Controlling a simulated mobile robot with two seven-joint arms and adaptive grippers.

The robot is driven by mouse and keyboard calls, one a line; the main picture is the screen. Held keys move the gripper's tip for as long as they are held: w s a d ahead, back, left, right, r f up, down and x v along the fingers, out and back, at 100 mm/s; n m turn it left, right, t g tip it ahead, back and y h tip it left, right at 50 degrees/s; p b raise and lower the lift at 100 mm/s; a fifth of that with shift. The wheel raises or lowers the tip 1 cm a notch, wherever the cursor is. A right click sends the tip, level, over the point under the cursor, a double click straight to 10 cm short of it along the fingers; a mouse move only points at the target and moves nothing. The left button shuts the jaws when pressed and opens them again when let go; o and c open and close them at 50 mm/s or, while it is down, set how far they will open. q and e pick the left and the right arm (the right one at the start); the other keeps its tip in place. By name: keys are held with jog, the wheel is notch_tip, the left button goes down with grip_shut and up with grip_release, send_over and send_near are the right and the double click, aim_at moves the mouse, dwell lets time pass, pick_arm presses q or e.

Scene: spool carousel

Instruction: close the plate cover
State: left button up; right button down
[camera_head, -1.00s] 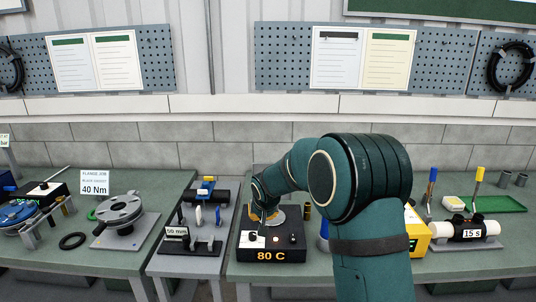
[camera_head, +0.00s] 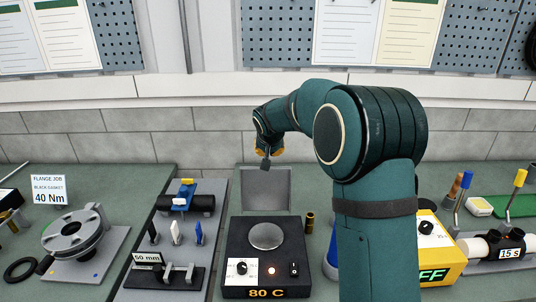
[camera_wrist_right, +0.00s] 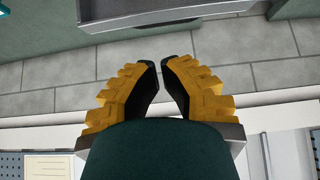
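The heating plate is a black box marked "80 C" (camera_head: 266,264) with a round grey plate (camera_head: 266,236) on top. Its square grey plate cover (camera_head: 265,190) stands upright at the back edge, leaving the round plate uncovered. My right gripper (camera_head: 265,164), with yellow fingers, is just above the cover's top edge, and I cannot tell whether they touch. In the right wrist view the fingertips (camera_wrist_right: 163,62) are almost together with nothing between them. A grey panel, apparently the cover (camera_wrist_right: 165,12), shows at the top there. My left gripper is out of view.
A small brass cylinder (camera_head: 310,221) stands right of the plate box. A yellow box (camera_head: 432,250) is farther right, partly behind my arm. A grey fixture board with blue and white parts (camera_head: 175,235) is on the left. The brick wall (camera_head: 140,145) is close behind.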

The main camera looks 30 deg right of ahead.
jog(key=x, duration=0.9)
jog(key=shift+w+f+p, duration=0.2)
jog(key=shift+f+p, duration=0.1)
jog(key=shift+d, duration=0.15)
